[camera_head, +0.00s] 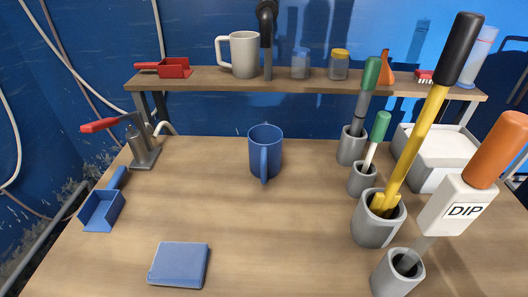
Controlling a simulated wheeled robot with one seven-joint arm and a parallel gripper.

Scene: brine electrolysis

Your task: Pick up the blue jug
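The blue jug (265,152) stands upright near the back middle of the wooden table (230,220), below the shelf. Its open top shows, and its handle faces the camera, pointing toward the front of the table. Nothing touches it. My gripper does not show in this view.
Several grey holders with tools, including the DIP-labelled one (458,208), stand at the right. A blue scoop (102,208), red-handled clamp (142,150) and blue block (179,265) lie left and front. The shelf (210,80) holds a white mug (244,54). The table around the jug is clear.

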